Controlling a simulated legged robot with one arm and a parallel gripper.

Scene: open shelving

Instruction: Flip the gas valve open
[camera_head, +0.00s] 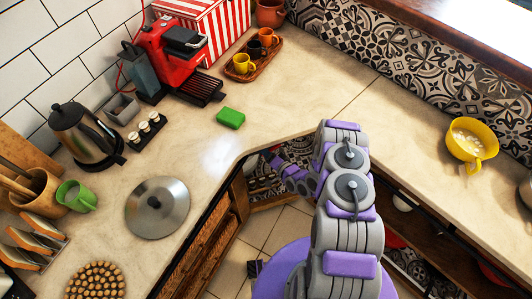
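My grey and purple arm rises from the bottom of the head view and bends left at its elbow. Its far end, with my gripper (271,158), reaches to the inner corner of the counter, by the open shelving below the worktop. The fingers are too small and dark to tell whether they are open or shut, or whether they touch anything. I cannot make out a gas valve; the space under the counter is largely hidden by the worktop and my arm.
The L-shaped counter (290,108) borders the space on the left, back and right. It holds a green sponge (230,118), a pot lid (157,208), a kettle (87,135), a red coffee machine (165,58) and a yellow cup (471,140). Open floor (262,228) lies left of my arm.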

